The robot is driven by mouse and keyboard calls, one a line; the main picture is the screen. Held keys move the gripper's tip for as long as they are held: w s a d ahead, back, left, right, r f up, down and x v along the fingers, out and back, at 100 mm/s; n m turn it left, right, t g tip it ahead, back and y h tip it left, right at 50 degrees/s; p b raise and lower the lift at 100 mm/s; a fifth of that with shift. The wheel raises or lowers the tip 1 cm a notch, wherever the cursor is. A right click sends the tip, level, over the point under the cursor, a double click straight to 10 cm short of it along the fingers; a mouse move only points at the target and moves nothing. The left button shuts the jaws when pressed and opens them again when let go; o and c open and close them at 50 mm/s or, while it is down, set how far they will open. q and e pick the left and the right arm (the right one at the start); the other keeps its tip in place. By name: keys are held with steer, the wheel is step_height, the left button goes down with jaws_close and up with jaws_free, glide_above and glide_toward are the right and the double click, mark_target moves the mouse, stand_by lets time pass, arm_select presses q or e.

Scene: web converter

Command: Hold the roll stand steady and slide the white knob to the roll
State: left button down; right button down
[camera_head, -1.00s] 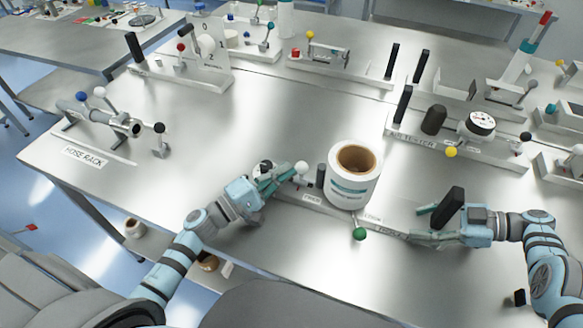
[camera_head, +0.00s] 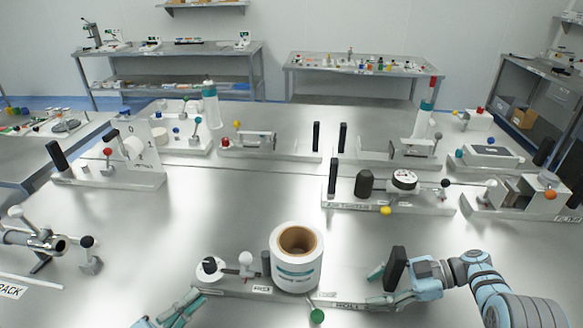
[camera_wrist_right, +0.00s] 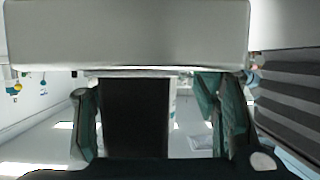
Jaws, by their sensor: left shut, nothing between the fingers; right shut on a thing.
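The roll stand (camera_head: 335,304) lies along the front of the table and carries an upright white roll (camera_head: 297,272) with a brown core. The white knob (camera_head: 246,259) stands on a stem left of the roll, with a dark upright pad (camera_head: 266,263) between them. My right gripper (camera_head: 388,286) is shut on the black upright handle (camera_head: 397,264) at the stand's right end. The right wrist view shows this handle (camera_wrist_right: 134,118) between the teal fingers. My left gripper (camera_head: 184,308) is shut and empty, in front and left of the knob, apart from it; its arm is mostly out of frame.
A green ball (camera_head: 317,316) sits at the stand's front edge. A white disc part (camera_head: 210,268) stands left of the knob. A fixture with a gauge (camera_head: 404,180) lies behind on the right, and a hose rack (camera_head: 35,240) at left.

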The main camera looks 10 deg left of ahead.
arm_select(q)
steer(key=shift+r, duration=0.2)
steer(key=shift+w+d, duration=0.1)
steer(key=shift+w, duration=0.05)
arm_select(e)
steer(key=shift+w+d, duration=0.1)
steer(key=shift+c, duration=1.9)
jaws_free()
steer(key=shift+r, duration=0.15)
